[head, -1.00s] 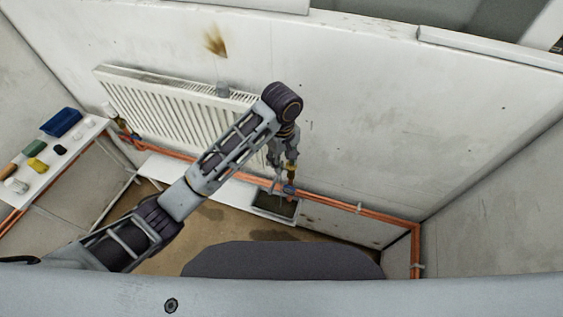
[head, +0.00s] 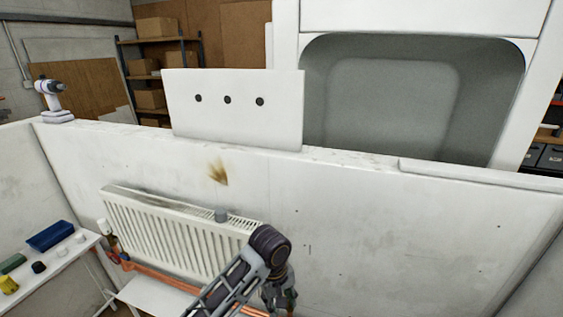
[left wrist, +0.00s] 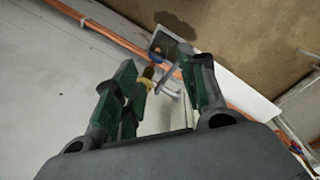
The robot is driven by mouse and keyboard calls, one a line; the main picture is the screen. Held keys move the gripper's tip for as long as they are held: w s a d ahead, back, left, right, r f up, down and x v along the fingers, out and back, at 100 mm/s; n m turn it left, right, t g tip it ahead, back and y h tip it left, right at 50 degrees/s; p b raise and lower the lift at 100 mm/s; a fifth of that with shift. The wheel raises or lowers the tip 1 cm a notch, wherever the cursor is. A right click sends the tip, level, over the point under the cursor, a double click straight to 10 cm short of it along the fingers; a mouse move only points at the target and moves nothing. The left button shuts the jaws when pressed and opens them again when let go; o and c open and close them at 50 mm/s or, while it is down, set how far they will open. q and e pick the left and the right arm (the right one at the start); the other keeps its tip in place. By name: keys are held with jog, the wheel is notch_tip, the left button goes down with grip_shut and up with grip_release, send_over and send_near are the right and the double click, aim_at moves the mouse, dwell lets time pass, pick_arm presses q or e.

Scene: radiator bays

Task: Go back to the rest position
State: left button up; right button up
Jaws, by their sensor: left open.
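My left arm comes up from the bottom edge in the head view. Its left gripper (head: 280,298) hangs down in front of the wall, just right of the radiator (head: 180,232), and is partly cut off below. In the left wrist view the left gripper (left wrist: 164,82) shows two green-grey fingers spread apart with nothing held. A brass fitting (left wrist: 148,74) with a blue part beside it appears between the fingers, beyond them; I cannot tell how far. My right gripper is in neither view.
Copper pipes (head: 160,277) run low along the wall; they also show in the left wrist view (left wrist: 112,37). A tray (left wrist: 163,42) lies near the floor. A side shelf holds a blue bin (head: 50,236). A drill (head: 54,100) stands on the wall top.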

pick_arm(q)
jog(key=s+a+f+m+t+y, duration=0.1)
jog(key=s+a+f+m+t, duration=0.2)
jog(key=s+a, duration=0.6)
jog(key=s+a+f+m, duration=0.3)
jog(key=s+a+m, duration=0.25)
jog(key=a, duration=0.75)
jog(key=s+f+g+b, duration=0.1)
jog(key=s+f+b, duration=0.15)
jog(key=f, duration=3.35)
jog(key=s+a+f, duration=0.2)
jog(key=s+f, duration=0.8)
jog(key=s, duration=0.1)
jog(key=s+a+f+g+b, duration=0.1)
jog(key=s+a+f, duration=0.1)
jog(key=s+f, duration=0.9)
jog(key=shift+s+b, duration=0.3)
jog(key=shift+s, duration=0.05)
